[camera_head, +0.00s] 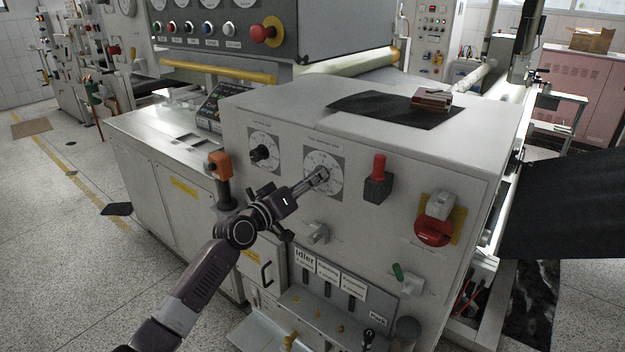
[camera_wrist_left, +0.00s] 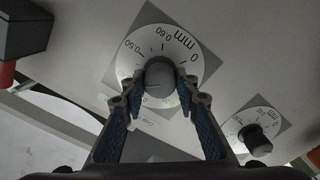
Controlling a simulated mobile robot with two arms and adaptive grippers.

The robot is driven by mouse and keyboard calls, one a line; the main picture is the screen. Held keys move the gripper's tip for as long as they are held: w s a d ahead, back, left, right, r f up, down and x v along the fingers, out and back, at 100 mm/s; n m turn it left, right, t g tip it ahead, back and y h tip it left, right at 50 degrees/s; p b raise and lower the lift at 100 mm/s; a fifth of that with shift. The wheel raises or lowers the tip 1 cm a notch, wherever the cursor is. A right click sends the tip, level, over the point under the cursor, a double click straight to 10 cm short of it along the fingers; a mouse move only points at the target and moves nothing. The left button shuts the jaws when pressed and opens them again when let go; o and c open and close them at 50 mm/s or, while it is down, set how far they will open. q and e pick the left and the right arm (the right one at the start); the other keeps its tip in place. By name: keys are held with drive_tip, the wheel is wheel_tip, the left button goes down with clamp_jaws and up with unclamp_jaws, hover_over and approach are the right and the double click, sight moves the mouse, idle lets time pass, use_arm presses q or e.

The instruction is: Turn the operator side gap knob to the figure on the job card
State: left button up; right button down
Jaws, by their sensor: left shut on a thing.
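A round white dial (camera_wrist_left: 188,49) on the front of the grey cabinet carries a grey knob (camera_wrist_left: 159,75). In the wrist view, the marks 0, 0.50, 0.60 and "mm" show upside down or tilted. My left gripper (camera_head: 318,178) reaches up to this dial in the head view. In the wrist view its two fingers (camera_wrist_left: 160,87) are shut on the grey knob, one on each side. A second dial with a black knob (camera_head: 260,153) is to the left; it also shows in the wrist view (camera_wrist_left: 256,139). I cannot make out a job card or its figure.
A red-topped black switch (camera_head: 377,178) and a red rotary switch on yellow (camera_head: 435,222) are to the right. An orange-topped stick (camera_head: 220,175) stands left of my arm. Levers and labels (camera_head: 330,273) are below. A black sheet (camera_head: 375,106) with a small block lies on top.

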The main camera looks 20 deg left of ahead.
use_arm(q)
drive_tip(key=shift+n+p, duration=0.45)
drive_tip(key=shift+n, duration=1.75)
drive_tip(key=o, duration=1.1)
drive_tip(key=shift+o, duration=0.2)
drive_tip(key=shift+s, duration=0.1)
drive_tip(key=v, duration=1.2)
